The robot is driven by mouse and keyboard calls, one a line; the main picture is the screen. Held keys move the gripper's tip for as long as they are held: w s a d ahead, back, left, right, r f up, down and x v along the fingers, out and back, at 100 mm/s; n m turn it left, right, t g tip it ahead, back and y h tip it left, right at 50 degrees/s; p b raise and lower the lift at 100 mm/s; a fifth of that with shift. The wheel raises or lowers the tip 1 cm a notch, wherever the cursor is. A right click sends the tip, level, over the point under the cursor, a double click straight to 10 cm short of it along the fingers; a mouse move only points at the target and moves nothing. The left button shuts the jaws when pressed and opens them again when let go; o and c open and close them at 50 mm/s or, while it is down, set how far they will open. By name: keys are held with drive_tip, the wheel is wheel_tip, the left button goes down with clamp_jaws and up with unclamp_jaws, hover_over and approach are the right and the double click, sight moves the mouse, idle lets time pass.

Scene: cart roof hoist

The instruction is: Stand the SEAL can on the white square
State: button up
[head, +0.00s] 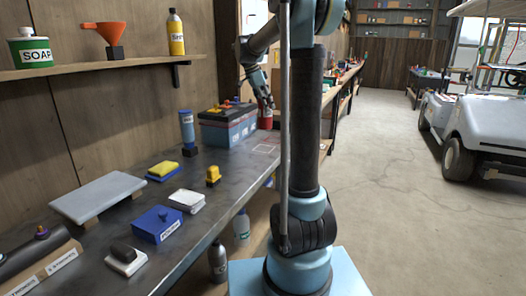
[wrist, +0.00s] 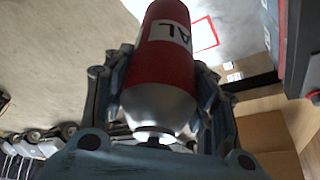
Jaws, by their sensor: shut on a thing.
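The SEAL can is red with a silver shoulder; it shows in the wrist view (wrist: 165,60) with the letters "AL" on its white label. In the head view the can (head: 265,121) is beside the blue box. My gripper (head: 265,107) is shut on the can, with a finger on each side of it in the wrist view (wrist: 162,95). The white square (head: 265,148) is marked on the bench nearer the front than the can; it also shows red-edged in the wrist view (wrist: 204,36). I cannot tell whether the can touches the bench.
A blue box (head: 228,132) with a dark lid stands left of the can. A blue can (head: 187,128) stands left of that box. The bench around the square looks clear.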

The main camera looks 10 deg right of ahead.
sight(264, 124)
drive_tip(key=shift+a, duration=0.2)
wheel_tip(264, 124, down, 10)
idle(0.6)
drive_tip(key=o, duration=1.3)
